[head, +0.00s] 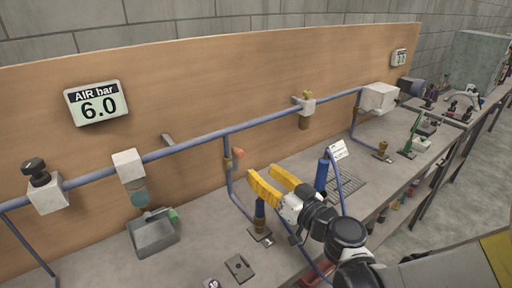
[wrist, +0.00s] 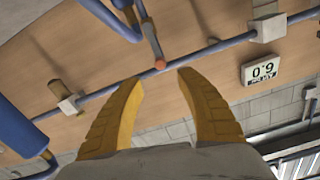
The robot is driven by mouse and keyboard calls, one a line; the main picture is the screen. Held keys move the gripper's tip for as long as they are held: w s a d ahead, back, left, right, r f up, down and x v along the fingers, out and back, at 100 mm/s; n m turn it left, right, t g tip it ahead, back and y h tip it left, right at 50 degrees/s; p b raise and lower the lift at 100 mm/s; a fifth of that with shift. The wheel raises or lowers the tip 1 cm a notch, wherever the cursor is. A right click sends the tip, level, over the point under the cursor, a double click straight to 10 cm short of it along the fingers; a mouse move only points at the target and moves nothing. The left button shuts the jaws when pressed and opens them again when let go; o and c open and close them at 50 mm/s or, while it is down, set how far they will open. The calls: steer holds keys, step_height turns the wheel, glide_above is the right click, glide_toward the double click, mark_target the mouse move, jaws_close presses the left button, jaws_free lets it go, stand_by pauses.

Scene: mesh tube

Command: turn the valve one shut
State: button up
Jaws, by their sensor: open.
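A lever with a red tip (wrist: 160,64) hangs near the blue pipe in the wrist view, just beyond and between my fingertips. In the head view the red tip (head: 238,153) shows beside the blue drop pipe, up and left of my gripper. I take it for the valve's handle; I see no label reading one. My gripper (head: 264,172) has yellow fingers spread apart with nothing between them. In the wrist view my gripper (wrist: 160,78) points at the lever, and a gap seems to remain. The valve body is hard to make out.
A blue main pipe (head: 190,146) runs along the wooden board (head: 150,70). The gauge (head: 97,103) reads AIR bar 6.0. A grey bin (head: 153,233) stands on the bench at left. A blue cylinder (head: 321,175) and a tag (head: 338,149) are close right of my gripper.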

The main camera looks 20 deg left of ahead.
mark_target(242, 156)
steer(key=b+x, duration=0.2)
steer(key=x, duration=0.8)
steer(key=shift+w+a, duration=0.25)
steer(key=shift+a, duration=0.1)
jaws_close()
